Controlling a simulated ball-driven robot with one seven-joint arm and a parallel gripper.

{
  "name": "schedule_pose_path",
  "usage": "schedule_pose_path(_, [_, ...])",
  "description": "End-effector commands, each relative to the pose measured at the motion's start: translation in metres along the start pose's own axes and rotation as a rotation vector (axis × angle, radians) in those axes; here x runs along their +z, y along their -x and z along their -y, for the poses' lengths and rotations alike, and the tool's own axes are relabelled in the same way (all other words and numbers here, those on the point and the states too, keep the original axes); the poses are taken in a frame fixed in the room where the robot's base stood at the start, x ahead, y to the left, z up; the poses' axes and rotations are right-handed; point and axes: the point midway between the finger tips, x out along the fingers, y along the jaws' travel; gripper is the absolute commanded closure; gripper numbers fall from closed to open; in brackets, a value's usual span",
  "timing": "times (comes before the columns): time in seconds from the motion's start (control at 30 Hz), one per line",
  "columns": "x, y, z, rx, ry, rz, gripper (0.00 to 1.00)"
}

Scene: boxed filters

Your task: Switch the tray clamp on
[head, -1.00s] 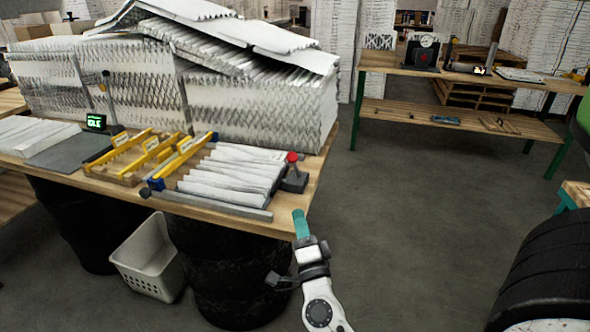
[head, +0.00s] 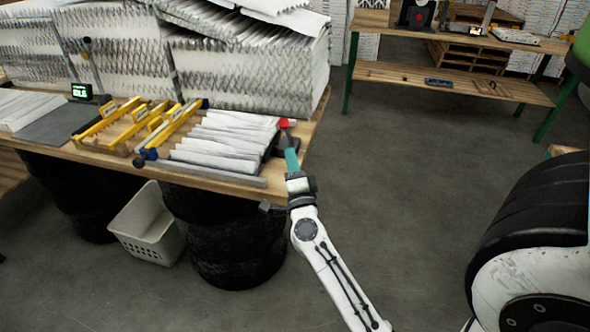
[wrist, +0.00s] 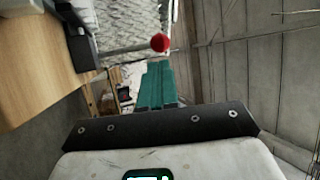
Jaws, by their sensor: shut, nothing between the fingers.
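The clamp lever has a red ball knob (head: 284,122) on a thin rod and stands at the right end of the workbench, beside the white pleated filters (head: 222,142). In the wrist view the knob (wrist: 160,43) sits just beyond my fingertips, and its grey rod (wrist: 125,48) runs left to a dark base (wrist: 82,52). The rod stands up from the bench. My gripper (head: 290,152) has teal fingers, shut together and empty, just in front of the lever. The fingers also show in the wrist view (wrist: 157,85). I cannot tell whether they touch the lever.
A small display (head: 81,91) with green text stands at the bench's left. Yellow-barred wooden racks (head: 150,128) lie mid-bench, with tall filter stacks (head: 235,75) behind. A white basket (head: 148,228) is below. Floor right of the bench (head: 400,160) is clear; another bench (head: 455,80) stands beyond.

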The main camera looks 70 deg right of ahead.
Motion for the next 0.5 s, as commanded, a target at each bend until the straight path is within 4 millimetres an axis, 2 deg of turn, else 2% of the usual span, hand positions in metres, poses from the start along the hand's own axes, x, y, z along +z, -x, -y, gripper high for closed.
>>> schedule_pose_path(0.03, [-0.001, -0.013, 0.003, -0.002, -0.001, -0.004, 1.0])
schedule_pose_path(0.2, [-0.001, -0.042, 0.002, -0.001, -0.001, -0.003, 1.0])
schedule_pose_path(0.3, [-0.001, -0.054, 0.001, 0.0, -0.001, -0.003, 1.0])
schedule_pose_path(0.5, [0.0, -0.066, 0.0, 0.001, -0.002, -0.001, 1.0])
